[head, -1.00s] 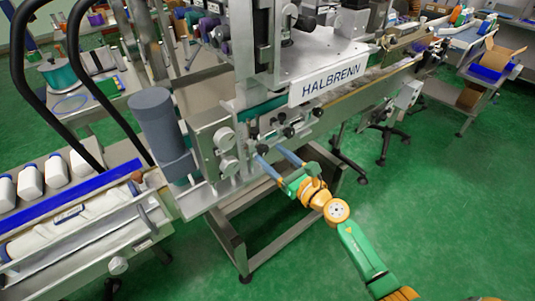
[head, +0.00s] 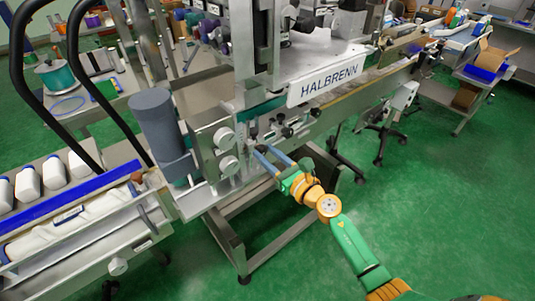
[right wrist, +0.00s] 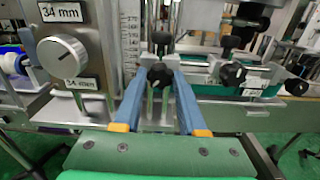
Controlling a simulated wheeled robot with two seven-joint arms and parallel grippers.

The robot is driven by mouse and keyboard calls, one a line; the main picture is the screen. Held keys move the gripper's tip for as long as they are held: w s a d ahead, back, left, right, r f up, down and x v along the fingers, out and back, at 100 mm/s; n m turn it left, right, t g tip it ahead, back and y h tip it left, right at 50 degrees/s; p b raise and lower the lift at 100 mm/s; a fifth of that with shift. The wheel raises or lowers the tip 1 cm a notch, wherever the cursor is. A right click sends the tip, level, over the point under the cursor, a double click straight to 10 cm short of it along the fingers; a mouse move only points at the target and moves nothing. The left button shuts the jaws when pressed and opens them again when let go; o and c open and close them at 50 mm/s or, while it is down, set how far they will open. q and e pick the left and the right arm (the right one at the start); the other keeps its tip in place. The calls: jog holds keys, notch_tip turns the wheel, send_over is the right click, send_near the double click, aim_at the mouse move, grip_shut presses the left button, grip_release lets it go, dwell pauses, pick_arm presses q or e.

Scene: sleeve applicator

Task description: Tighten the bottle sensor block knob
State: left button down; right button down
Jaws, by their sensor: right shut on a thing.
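In the right wrist view a black lobed knob (right wrist: 159,76) sits low on a metal block beside an upright millimetre scale (right wrist: 131,45). Whether this block carries the bottle sensor cannot be read. My left gripper is not in view.
A round grey dial (right wrist: 62,53) with 34 mm labels is left of the scale. More black knobs (right wrist: 233,74) are on the right. A grey cylinder (head: 161,130) stands left of the gripper. Green floor is open at right.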

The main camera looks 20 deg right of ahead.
jog(key=m, duration=0.3)
jog(key=shift+r+m+p, duration=0.1)
jog(key=shift+m+p, duration=0.2)
jog(key=shift+p, duration=0.1)
jog(key=m, duration=0.4)
jog(key=shift+m+p, duration=0.3)
jog(key=shift+p, duration=0.1)
jog(key=m+p, duration=0.1)
jog(key=m, duration=0.3)
jog(key=shift+m, duration=0.3)
jog(key=m, duration=0.4)
jog(key=shift+p, duration=0.35)
jog(key=m+p, duration=0.1)
jog(key=m, duration=0.4)
jog(key=shift+m, duration=0.4)
jog(key=shift+m+p, duration=0.45)
jog(key=shift+m, duration=2.15)
